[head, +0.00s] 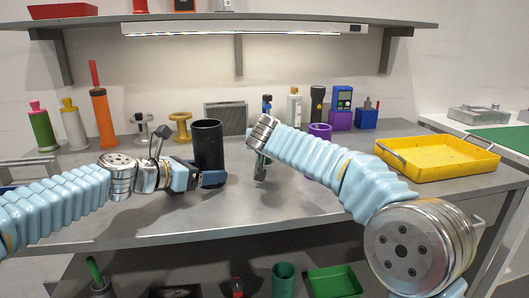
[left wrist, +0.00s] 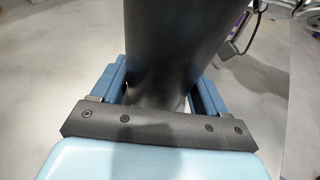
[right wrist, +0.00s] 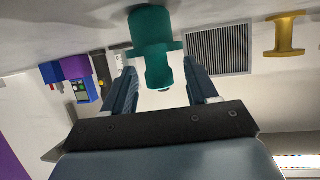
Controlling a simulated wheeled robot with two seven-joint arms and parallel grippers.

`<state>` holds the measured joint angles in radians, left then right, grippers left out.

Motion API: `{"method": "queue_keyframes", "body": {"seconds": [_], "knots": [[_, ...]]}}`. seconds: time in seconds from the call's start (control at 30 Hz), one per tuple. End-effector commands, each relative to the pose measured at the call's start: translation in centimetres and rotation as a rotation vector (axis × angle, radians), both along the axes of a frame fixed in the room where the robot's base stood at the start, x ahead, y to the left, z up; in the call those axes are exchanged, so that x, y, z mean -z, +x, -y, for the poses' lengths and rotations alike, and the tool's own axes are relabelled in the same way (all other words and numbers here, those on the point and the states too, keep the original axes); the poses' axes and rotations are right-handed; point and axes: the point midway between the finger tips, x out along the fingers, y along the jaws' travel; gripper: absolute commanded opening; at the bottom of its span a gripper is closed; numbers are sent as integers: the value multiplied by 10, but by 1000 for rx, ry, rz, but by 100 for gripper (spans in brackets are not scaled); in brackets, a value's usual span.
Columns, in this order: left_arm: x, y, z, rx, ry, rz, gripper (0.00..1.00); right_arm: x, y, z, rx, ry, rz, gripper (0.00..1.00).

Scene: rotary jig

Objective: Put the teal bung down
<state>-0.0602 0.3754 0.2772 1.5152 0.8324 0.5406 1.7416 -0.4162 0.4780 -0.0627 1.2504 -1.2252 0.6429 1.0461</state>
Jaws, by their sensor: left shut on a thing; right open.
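The teal bung (right wrist: 151,35) shows in the right wrist view, its broad end against the grey table top and its narrower end between my right fingers. My right gripper (right wrist: 160,82) is open, with a finger on either side of the bung. In the head view the right gripper (head: 261,170) is low over the middle of the table, and I cannot make out the bung there. My left gripper (head: 213,180) is shut on a black cylinder (head: 208,142), which stands upright; it also fills the middle of the left wrist view (left wrist: 165,40).
A purple ring-shaped part (head: 320,131) stands behind my right arm. A yellow tray (head: 437,165) is on the right. Bottles (head: 74,125), spools (head: 180,127) and a grey finned block (head: 225,118) line the back. The front middle of the table (head: 290,205) is clear.

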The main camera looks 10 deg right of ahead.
Motion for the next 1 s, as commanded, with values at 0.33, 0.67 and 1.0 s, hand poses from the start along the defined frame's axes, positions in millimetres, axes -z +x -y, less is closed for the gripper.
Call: {"method": "queue_keyframes", "body": {"seconds": [0.33,0.67,1.0], "knots": [[0,0,0,0,0,0,56,0,0,0,0,0,0,15],[0,0,0,0,0,0,56,-2,0,0,0,0,1,0],[0,0,0,0,0,0,56,-62,0,0,1,2,4,0]]}}
